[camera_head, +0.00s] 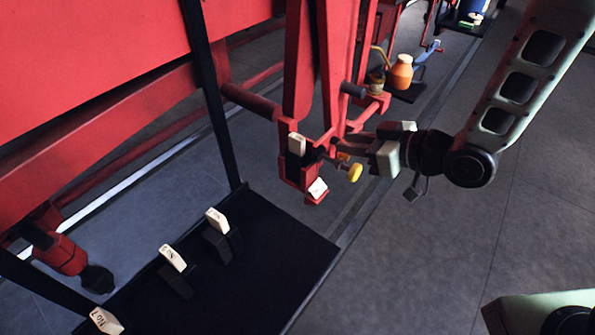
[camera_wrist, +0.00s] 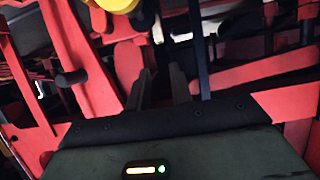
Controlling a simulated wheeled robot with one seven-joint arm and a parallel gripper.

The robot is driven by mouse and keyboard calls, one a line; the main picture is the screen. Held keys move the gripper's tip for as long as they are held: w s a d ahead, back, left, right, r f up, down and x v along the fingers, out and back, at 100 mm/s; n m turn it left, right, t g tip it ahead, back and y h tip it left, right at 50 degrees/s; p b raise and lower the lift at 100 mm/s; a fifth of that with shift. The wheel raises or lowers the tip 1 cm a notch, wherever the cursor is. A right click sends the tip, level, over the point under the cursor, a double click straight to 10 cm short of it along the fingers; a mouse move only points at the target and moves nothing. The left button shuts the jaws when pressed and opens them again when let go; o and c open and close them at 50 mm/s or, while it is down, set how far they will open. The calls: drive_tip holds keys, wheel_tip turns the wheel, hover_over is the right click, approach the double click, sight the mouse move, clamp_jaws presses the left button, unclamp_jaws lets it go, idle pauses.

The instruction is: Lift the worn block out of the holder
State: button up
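A red holder (camera_head: 291,178) hangs on the red frame in the head view. A block with a pale top (camera_head: 297,144) and a dark lower part sits upright in it; I take this as the worn block. A white tag or plate (camera_head: 317,188) shows on the holder's front. My gripper (camera_head: 331,153) is just right of the block, pointing left toward it. In the wrist view my gripper (camera_wrist: 160,88) has its two dark fingers apart with nothing clear between them. The block cannot be made out there. Whether a finger touches it is hidden.
A yellow knob (camera_head: 355,172) is close below my gripper and a yellow part (camera_wrist: 118,4) shows in the wrist view. A black tray (camera_head: 265,265) carries several pale-topped blocks, one here (camera_head: 217,220). An orange jar (camera_head: 401,73) stands behind.

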drive_tip(key=shift+a+f+b, duration=0.15)
drive_tip(key=shift+f+b, duration=0.1)
drive_tip(key=shift+b, duration=0.45)
drive_tip(key=p, duration=0.4)
approach(298, 137)
drive_tip(key=x, duration=0.4)
drive_tip(key=shift+a+r, duration=0.1)
drive_tip(key=shift+r, duration=0.05)
drive_tip(key=shift+w+a+f, duration=0.3)
drive_tip(key=shift+a, duration=0.1)
drive_tip(key=p+x, duration=0.3)
drive_tip(key=x, duration=0.1)
drive_tip(key=shift+p, duration=0.4)
drive_tip(key=shift+w+a+f, duration=0.4)
drive_tip(key=shift+f, duration=0.05)
clamp_jaws()
drive_tip(key=shift+r, duration=0.15)
